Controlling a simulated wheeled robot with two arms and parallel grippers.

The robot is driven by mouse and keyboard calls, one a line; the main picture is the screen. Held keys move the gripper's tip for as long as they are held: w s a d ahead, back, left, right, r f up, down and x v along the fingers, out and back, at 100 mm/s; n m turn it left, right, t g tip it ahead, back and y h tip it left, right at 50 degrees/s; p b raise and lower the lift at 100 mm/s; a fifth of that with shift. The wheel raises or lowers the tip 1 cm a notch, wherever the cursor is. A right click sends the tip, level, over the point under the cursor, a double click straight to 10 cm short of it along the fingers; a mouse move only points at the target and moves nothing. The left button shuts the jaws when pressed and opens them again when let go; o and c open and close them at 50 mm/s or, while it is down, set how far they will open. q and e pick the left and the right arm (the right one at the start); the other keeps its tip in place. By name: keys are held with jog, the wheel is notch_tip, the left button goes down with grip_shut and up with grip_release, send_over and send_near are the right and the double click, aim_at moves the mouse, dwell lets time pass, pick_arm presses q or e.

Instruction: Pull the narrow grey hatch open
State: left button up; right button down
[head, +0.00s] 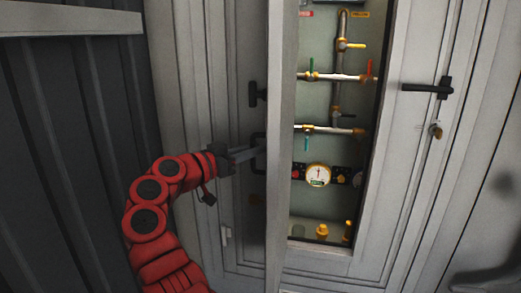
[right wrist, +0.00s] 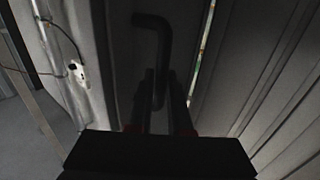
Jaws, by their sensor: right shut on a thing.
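The narrow grey hatch (head: 281,200) stands open, swung outward and seen nearly edge-on in the head view. Its outer face is in shadow on the left and carries a dark bar handle (head: 260,140). My right gripper (head: 258,151), on the red arm, is shut on this handle. In the right wrist view the bent handle (right wrist: 153,22) runs down between the two dark fingers (right wrist: 158,98), and the hatch face (right wrist: 118,50) is dark behind it. My left gripper is not in view.
Right of the hatch an open recess shows pipes with coloured valve levers (head: 340,77) and a round gauge (head: 318,175). A grey door with a black lever handle (head: 428,89) is further right. A dark ribbed wall (head: 60,150) stands at the left.

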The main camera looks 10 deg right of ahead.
jog(key=shift+w+a+r, duration=0.1)
jog(key=shift+w+a, duration=0.2)
jog(key=shift+a, duration=0.1)
dwell(0.3)
jog(key=c, duration=1.3)
grip_release()
jog(key=o, duration=0.5)
jog(key=shift+w, duration=0.15)
jog(key=shift+c, duration=0.2)
jog(key=shift+a, duration=0.1)
